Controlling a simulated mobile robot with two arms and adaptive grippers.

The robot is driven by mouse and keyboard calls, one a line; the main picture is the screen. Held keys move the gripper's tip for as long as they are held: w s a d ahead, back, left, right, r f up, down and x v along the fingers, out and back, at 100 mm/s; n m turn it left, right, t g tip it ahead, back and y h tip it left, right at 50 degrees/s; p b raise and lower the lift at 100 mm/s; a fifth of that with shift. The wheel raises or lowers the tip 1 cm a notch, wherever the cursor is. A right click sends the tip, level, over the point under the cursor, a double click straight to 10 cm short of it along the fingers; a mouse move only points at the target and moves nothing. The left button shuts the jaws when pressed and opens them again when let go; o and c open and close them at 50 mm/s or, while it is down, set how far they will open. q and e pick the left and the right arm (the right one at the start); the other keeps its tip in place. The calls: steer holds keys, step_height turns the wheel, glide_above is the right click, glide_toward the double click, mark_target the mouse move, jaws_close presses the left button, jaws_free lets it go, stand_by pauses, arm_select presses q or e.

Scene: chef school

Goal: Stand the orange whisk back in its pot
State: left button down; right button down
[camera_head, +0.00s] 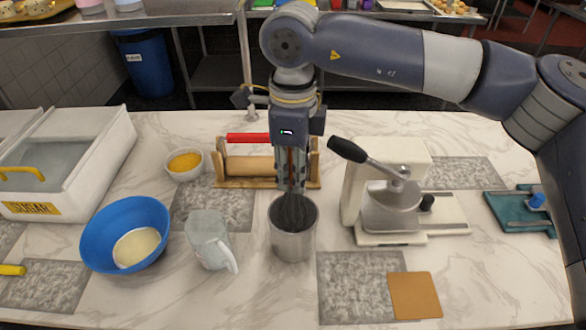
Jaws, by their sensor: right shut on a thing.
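My right gripper (289,184) points straight down above the metal pot (292,245) and is shut on the whisk. The whisk's dark wire head (293,211) hangs upright below the fingertips and is inside the pot's mouth. A little of its orange-brown handle shows between the fingers; the rest is hidden by the gripper. The pot stands upright on the marble worktop. Whether the whisk touches the pot's bottom cannot be seen. My left gripper is not in view.
A clear jug (208,240) stands close left of the pot, with a blue bowl (127,232) further left. A white stand mixer (398,190) is close on the right. A rolling pin rack (235,183) is behind. A brown board (414,295) lies front right.

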steer(key=shift+f, duration=0.3)
steer(key=c, duration=1.4)
jaws_free()
steer(key=shift+r, duration=0.1)
step_height(320, 180, up, 12)
steer(key=shift+f, duration=0.1)
